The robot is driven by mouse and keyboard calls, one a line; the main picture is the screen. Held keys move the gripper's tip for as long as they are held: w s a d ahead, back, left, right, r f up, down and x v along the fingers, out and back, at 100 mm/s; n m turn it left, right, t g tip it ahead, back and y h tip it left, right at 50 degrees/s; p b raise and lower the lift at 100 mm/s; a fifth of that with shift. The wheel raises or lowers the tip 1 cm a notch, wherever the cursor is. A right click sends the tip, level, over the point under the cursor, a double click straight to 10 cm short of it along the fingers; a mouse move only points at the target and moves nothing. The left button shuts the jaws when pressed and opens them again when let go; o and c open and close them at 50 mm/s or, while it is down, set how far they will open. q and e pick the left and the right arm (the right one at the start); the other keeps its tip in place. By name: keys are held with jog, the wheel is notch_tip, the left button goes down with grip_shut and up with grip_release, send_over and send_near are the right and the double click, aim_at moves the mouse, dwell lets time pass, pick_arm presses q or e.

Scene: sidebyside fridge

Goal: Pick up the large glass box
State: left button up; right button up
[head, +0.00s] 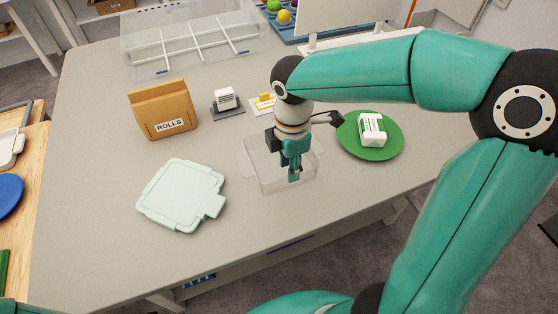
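A clear, open-topped box (262,180), likely the large glass box, stands on the grey table near its front edge. A pale mint lid (182,195) with clip tabs lies flat to its left. My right gripper (293,172) points down over the box, its fingertips at or inside the right part of it. The fingers overlap in this view, so I cannot tell their gap or whether they touch a wall. The gripper and wrist hide part of the box's back. My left gripper is not in view.
A green plate (386,151) with a white block (372,129) is right of the box. A paper bag marked ROLLS (163,110) and small blocks on pads (226,99) stand behind. A clear divided bin (194,45) is at the back. The table's front left is free.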

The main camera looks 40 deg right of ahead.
aim_at(291, 187)
jog(key=f, duration=0.5)
jog(key=shift+s+d+f, duration=0.1)
jog(key=shift+s+d, duration=0.1)
jog(key=shift+d, duration=0.15)
jog(key=shift+f, duration=0.55)
grip_shut()
jog(key=shift+w+r, duration=0.1)
